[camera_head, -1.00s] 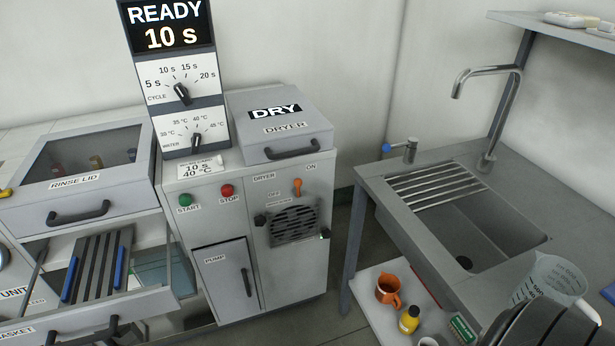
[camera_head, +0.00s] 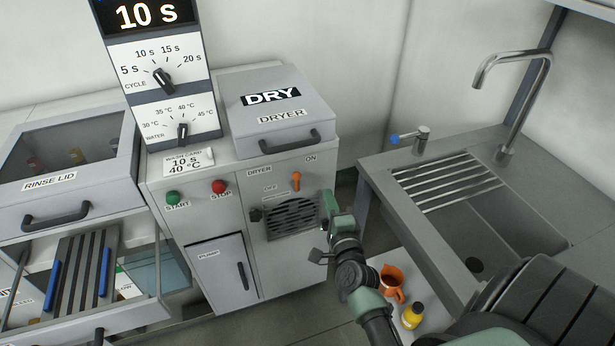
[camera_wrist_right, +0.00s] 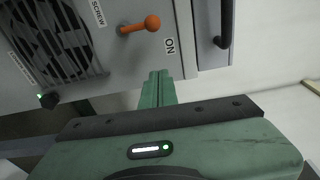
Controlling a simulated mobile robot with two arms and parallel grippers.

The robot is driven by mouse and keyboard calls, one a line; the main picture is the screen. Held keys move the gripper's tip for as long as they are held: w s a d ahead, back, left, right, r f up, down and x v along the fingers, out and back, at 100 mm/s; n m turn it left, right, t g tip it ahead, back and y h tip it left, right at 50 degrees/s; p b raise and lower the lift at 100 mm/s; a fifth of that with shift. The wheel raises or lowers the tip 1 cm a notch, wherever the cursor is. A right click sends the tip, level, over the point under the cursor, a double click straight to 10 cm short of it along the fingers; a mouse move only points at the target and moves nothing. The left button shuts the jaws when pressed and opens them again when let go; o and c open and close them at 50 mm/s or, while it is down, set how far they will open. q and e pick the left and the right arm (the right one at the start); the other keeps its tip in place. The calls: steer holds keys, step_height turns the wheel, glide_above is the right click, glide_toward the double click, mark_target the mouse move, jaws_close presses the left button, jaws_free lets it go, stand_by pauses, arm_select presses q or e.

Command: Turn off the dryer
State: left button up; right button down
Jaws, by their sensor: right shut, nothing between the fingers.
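The dryer (camera_head: 278,120) is a grey box with a "DRY" sign and a front handle, on top of a grey cabinet. On the cabinet's front panel an orange lever switch (camera_head: 296,181) points up toward the "ON" label, with "OFF" to its lower left. My right gripper (camera_head: 328,198) is shut and empty, just right of the panel and slightly below the lever. In the right wrist view the green fingertips (camera_wrist_right: 158,84) are together, apart from the orange knob (camera_wrist_right: 152,23), which tilts toward "ON". My left gripper is not in view.
A sink counter (camera_head: 385,180) stands right. An orange jug (camera_head: 391,284) and yellow bottle (camera_head: 412,316) sit on the low shelf.

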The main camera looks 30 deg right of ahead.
mark_target(295, 180)
steer(key=x, duration=1)
steer(key=shift+w, duration=0.15)
steer(key=a+p, duration=0.1)
steer(key=a, duration=0.2)
steer(key=shift+a+p, duration=0.3)
steer(key=shift+a, duration=0.35)
